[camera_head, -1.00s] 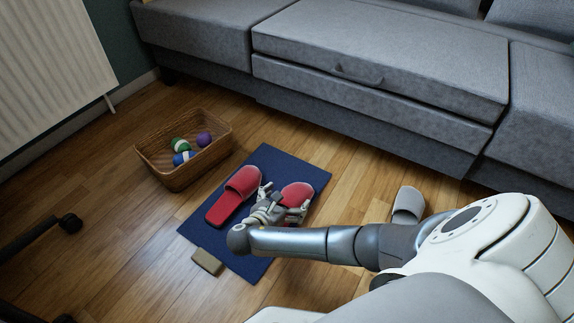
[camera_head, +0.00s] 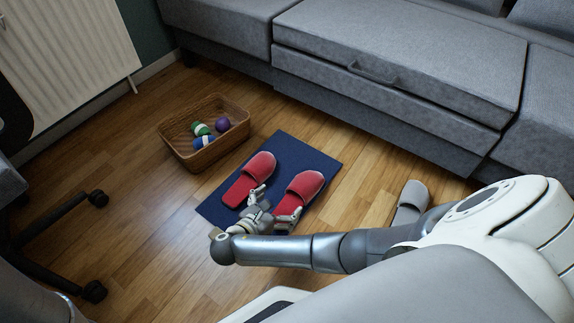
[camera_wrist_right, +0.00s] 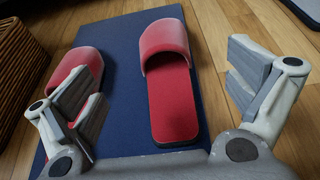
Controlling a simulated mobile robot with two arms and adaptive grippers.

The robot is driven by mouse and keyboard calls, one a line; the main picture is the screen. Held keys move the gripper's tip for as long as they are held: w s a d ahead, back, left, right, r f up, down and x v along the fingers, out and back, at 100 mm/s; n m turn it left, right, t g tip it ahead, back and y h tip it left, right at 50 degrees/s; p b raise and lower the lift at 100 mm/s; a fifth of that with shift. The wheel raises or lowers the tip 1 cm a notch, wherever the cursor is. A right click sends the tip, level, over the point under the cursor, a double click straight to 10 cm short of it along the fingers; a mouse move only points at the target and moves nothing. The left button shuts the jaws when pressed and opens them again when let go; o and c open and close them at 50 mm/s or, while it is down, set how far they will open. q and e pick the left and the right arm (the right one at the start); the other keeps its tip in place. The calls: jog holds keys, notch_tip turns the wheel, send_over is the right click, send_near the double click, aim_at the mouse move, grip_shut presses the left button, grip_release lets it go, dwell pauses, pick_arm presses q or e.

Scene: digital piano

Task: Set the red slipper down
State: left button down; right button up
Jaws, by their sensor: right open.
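Two red slippers lie side by side on the dark blue mat (camera_head: 222,207), toes toward the sofa. The left slipper (camera_head: 262,166) and right slipper (camera_head: 306,184) are apart and look flat. My right gripper (camera_head: 276,201) is open at the heel end of the right slipper. In the right wrist view, the right slipper (camera_wrist_right: 165,45) lies between the widely spread fingers of the gripper (camera_wrist_right: 172,90), with gaps on both sides. The left slipper (camera_wrist_right: 84,60) is partly hidden behind one finger there. My left gripper is not in view.
A wicker basket (camera_head: 183,160) with several coloured balls or rolls stands left of the mat. A grey slipper (camera_head: 411,199) lies on the floor to the right, near my arm. The grey sofa (camera_head: 400,50) bounds the back. Chair legs (camera_head: 60,218) stand at left.

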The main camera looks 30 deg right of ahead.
jog(key=shift+s+a+r, duration=0.1)
jog(key=shift+a, duration=0.15)
